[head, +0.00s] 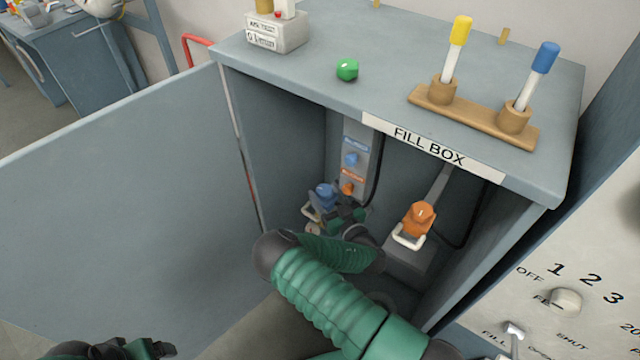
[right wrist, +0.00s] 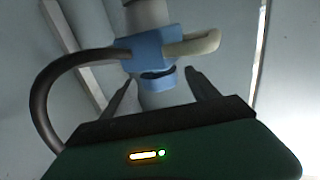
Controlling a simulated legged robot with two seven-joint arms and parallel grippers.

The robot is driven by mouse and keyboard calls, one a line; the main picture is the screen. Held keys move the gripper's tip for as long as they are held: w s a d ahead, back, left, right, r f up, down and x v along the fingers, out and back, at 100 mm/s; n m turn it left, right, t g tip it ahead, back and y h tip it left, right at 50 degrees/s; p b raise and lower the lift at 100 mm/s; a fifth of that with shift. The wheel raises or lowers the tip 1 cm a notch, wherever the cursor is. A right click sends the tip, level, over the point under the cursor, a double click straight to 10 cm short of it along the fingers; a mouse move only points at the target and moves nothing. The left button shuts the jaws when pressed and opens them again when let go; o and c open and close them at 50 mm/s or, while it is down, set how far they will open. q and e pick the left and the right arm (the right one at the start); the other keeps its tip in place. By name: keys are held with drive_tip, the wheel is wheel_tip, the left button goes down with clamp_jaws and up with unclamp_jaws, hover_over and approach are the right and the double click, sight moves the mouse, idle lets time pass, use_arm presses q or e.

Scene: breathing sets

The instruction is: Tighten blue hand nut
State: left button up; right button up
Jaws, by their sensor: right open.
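The blue hand nut (head: 325,193) is inside the fill box at the left, with a pale handle beside it. My right gripper (head: 338,214) is right by it and partly covers it. In the right wrist view the blue nut (right wrist: 152,48) has a pale lever and a black hose at its sides. The open fingers of my right gripper (right wrist: 160,84) stand on either side of the nut's lower blue part; I cannot tell whether they touch it. My left gripper (head: 115,348) shows only in part at the bottom left edge, dark and unclear.
An orange hand nut (head: 420,217) with a pale handle stands to the right inside the fill box (head: 270,62). The open door (head: 110,200) bounds the left. A control panel (head: 580,290) is at the right.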

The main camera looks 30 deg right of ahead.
sight(321, 184)
drive_tip(key=w, duration=0.4)
drive_tip(key=shift+w+d, duration=0.1)
drive_tip(key=shift+w, duration=0.2)
drive_tip(key=c, duration=1.4)
drive_tip(key=shift+o, duration=0.2)
drive_tip(key=shift+h, duration=0.3)
